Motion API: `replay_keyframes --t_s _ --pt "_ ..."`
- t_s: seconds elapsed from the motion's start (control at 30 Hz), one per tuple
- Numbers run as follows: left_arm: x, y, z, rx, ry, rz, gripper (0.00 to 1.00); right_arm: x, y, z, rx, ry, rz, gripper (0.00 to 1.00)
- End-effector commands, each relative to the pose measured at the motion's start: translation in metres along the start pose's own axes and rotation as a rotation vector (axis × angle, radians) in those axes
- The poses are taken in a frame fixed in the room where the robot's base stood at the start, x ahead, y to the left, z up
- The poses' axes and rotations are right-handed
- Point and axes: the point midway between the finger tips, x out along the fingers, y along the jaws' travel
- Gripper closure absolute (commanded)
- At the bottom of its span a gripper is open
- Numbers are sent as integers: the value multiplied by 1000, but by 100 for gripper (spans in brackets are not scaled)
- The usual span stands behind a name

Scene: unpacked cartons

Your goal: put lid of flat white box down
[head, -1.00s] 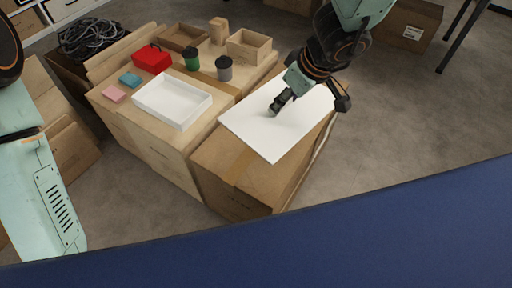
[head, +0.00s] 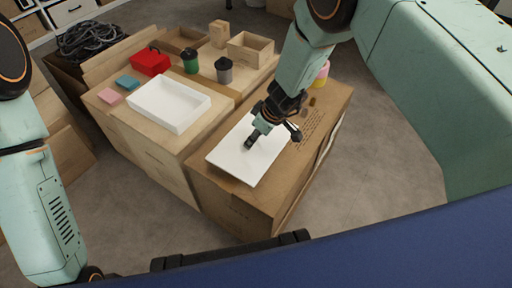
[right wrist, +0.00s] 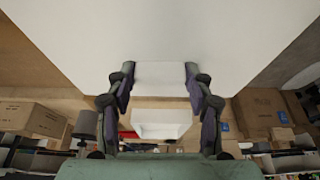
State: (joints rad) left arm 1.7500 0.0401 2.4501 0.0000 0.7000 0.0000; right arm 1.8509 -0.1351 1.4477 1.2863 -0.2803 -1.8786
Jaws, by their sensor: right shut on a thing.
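The flat white lid (head: 228,165) lies level over the near part of the right-hand brown carton. I cannot tell whether it touches the carton top. My right gripper (head: 251,140) is shut on the lid, seen from above in the head view. In the right wrist view the lid (right wrist: 160,30) fills the upper part, with my right gripper's fingers (right wrist: 158,82) at either side of its white grip. The open white box (head: 170,103) stands on the left-hand carton, apart from the lid. It also shows in the right wrist view (right wrist: 162,124). My left gripper is not seen.
The right-hand carton (head: 235,205) has bare space at its far end, with small items (head: 312,101) there. The left-hand carton (head: 150,148) also holds a red box (head: 150,63), green cup (head: 190,61), grey cup (head: 224,70), pink block (head: 110,97) and blue block (head: 127,83).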

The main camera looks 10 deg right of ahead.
Motion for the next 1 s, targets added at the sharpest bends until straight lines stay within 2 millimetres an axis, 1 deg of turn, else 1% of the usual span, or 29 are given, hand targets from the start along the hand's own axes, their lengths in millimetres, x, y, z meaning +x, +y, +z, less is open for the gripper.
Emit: replay_keyframes --t_s 0.17,0.3,0.4,0.63,0.8,0.83,1.0 --pt "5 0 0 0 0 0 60 11 2 5 1 1 1 83" --pt "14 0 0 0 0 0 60 30 2 13 2 0 1 83" --pt "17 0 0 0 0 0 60 39 2 16 2 1 1 83" --pt "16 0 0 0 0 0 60 38 2 16 1 1 2 83" --pt "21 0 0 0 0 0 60 42 2 17 1 1 1 83" --pt "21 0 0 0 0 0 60 42 2 18 1 1 1 47" --pt "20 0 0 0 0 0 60 41 2 17 1 0 1 32"
